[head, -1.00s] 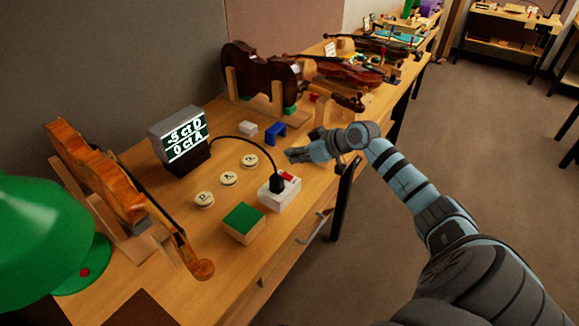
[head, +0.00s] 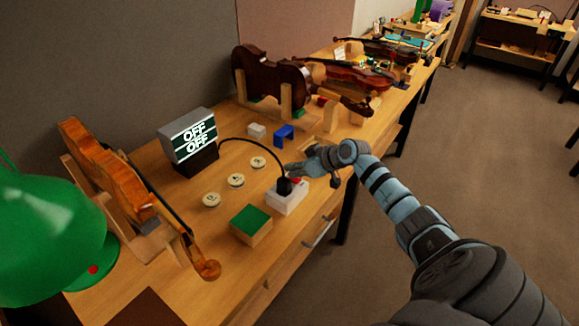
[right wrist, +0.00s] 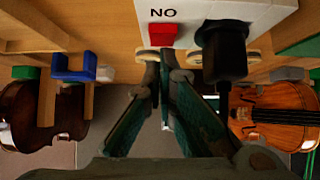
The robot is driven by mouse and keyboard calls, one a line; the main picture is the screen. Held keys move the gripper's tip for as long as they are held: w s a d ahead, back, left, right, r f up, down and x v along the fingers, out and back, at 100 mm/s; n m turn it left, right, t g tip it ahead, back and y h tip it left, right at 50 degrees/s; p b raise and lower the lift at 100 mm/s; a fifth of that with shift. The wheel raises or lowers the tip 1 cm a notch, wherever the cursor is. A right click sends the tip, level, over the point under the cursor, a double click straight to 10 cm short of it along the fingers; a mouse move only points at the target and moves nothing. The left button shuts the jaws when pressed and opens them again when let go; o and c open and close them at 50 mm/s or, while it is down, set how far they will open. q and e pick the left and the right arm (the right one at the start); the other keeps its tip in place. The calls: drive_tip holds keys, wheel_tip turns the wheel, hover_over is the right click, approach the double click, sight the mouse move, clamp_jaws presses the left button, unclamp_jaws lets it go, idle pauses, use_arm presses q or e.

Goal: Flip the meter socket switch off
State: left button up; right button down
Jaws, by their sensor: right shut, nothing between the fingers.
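The white meter socket (head: 285,203) sits near the bench's front edge with a black plug (head: 284,186) in it. Its red switch (right wrist: 163,34) shows in the right wrist view beside lettering that reads "NO" in that picture. The meter display (head: 192,135) shows "OFF" on both lines. My right gripper (head: 290,171) is shut and empty at the socket's far end, by the switch. In the right wrist view its fingertips (right wrist: 165,57) lie just below the switch; whether they touch it I cannot tell. My left gripper is not in view.
A green-topped block (head: 251,222) stands left of the socket. Several round labelled discs (head: 236,181) lie behind it. A blue bracket (head: 284,134), a violin (head: 110,178) on a stand and a green lamp (head: 45,240) are also on the bench.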

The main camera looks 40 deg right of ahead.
drive_tip(key=shift+s+d+f, duration=0.15)
drive_tip(key=shift+s+d, duration=0.1)
drive_tip(key=shift+s, duration=0.05)
drive_tip(key=shift+s+d+p, duration=0.15)
drive_tip(key=shift+s+p, duration=0.2)
drive_tip(key=shift+s, duration=0.35)
wheel_tip(320, 180, up, 5)
drive_tip(key=p, duration=0.4)
drive_tip(key=shift+s+d, duration=0.1)
drive_tip(key=shift+s, duration=0.05)
drive_tip(key=f+p+v, duration=0.1)
drive_tip(key=v, duration=0.8)
drive_tip(key=shift+s, duration=0.55)
drive_tip(key=shift+r, duration=0.1)
